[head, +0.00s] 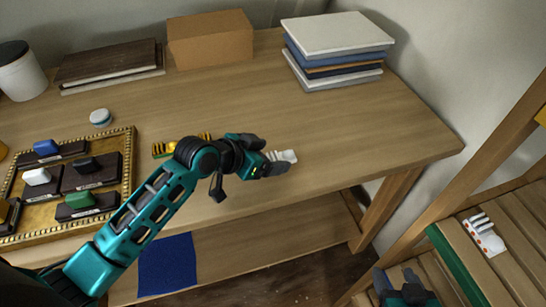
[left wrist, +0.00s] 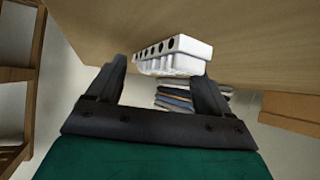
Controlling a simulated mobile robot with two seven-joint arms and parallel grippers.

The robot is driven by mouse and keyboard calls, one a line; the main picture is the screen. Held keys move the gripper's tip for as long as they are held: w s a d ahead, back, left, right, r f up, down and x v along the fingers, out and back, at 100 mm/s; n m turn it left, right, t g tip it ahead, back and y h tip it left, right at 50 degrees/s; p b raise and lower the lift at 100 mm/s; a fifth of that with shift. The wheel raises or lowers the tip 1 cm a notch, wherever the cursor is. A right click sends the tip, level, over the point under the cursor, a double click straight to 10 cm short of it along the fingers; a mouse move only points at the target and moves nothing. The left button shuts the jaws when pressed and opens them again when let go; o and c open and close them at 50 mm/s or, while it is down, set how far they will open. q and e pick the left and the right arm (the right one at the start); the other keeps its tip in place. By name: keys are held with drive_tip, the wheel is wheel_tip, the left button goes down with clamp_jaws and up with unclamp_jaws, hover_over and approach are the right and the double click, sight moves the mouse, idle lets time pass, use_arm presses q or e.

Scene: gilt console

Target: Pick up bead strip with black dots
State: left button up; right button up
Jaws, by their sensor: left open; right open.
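A white bead strip with a row of black dots (left wrist: 175,55) lies on the wooden desk. In the left wrist view it is just ahead of and partly between the fingertips of my left gripper (left wrist: 160,68). In the head view its white end (head: 287,156) shows beside my left gripper (head: 266,156), which hides the rest. My left gripper is open; whether a finger touches the strip I cannot tell. My right gripper (head: 399,278) is open, low at the bottom right, away from the strip.
A similar white strip with red dots (head: 487,237) lies on the slatted wooden unit at right. A yellow strip (head: 164,150) lies behind my left arm. A gilt tray (head: 131,140) with several dark blocks is at left. Books (head: 335,35) and a box (head: 210,40) stand behind.

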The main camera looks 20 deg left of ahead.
use_arm(q)
drive_tip(key=shift+f, duration=0.1)
drive_tip(key=c, duration=1.3)
drive_tip(key=shift+c, duration=0.2)
wheel_tip(320, 180, up, 20)
drive_tip(key=s+a+f+n+t+y, duration=0.1)
drive_tip(key=s+a+f+n+y, duration=0.3)
drive_tip(key=s+f+n+y, duration=0.1)
drive_tip(key=shift+a+f+n+t+y, duration=0.4)
drive_tip(key=shift+f+n+y, duration=0.1)
drive_tip(key=shift+f+n, duration=0.4)
drive_tip(key=shift+s, duration=0.1)
